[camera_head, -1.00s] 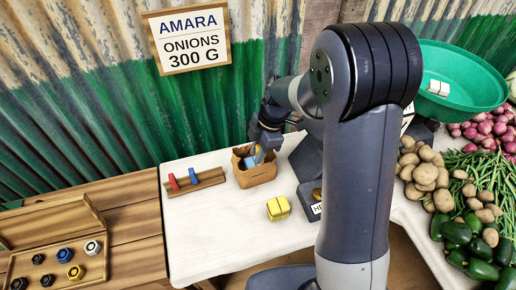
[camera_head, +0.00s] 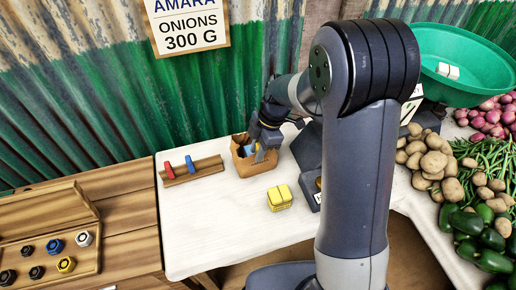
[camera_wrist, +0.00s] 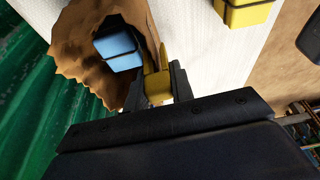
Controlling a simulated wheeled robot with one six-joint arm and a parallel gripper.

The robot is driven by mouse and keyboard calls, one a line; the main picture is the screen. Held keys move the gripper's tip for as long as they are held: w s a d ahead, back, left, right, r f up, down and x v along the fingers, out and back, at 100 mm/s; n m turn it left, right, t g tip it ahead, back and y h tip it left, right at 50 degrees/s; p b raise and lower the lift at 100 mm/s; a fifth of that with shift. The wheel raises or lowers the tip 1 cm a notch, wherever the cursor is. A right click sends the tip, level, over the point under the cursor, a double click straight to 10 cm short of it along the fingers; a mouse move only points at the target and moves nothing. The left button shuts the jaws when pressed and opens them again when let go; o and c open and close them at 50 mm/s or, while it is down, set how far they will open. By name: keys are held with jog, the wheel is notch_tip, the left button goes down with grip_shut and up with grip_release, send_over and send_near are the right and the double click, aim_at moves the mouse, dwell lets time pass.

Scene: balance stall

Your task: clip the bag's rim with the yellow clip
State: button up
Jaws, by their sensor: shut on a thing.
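The yellow clip (camera_wrist: 158,88) is between my gripper's fingers (camera_wrist: 157,92) in the wrist view, its two prongs pointing away from my gripper. The brown paper bag (camera_wrist: 78,52) is open, with a ragged rim; a blue packet (camera_wrist: 119,48) is inside. The prongs are at the bag's near right rim; one overlaps the bag and the other shows against the white table. I cannot tell whether the rim lies between them. In the head view my gripper (camera_head: 263,150) is over the right side of the bag (camera_head: 252,168), hiding part of its rim and the clip.
A wooden rack (camera_head: 193,173) with a red and a blue clip is left of the bag. A yellow block (camera_head: 279,197) is on the white table (camera_head: 225,225) in front. A grey scale (camera_head: 308,150) is close on the right. The corrugated wall (camera_head: 90,100) is behind.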

jog(key=o, duration=1)
jog(key=v, duration=1.1)
notch_tip(320, 180, up, 7)
jog(key=p, duration=0.5)
jog(key=shift+f, duration=0.2)
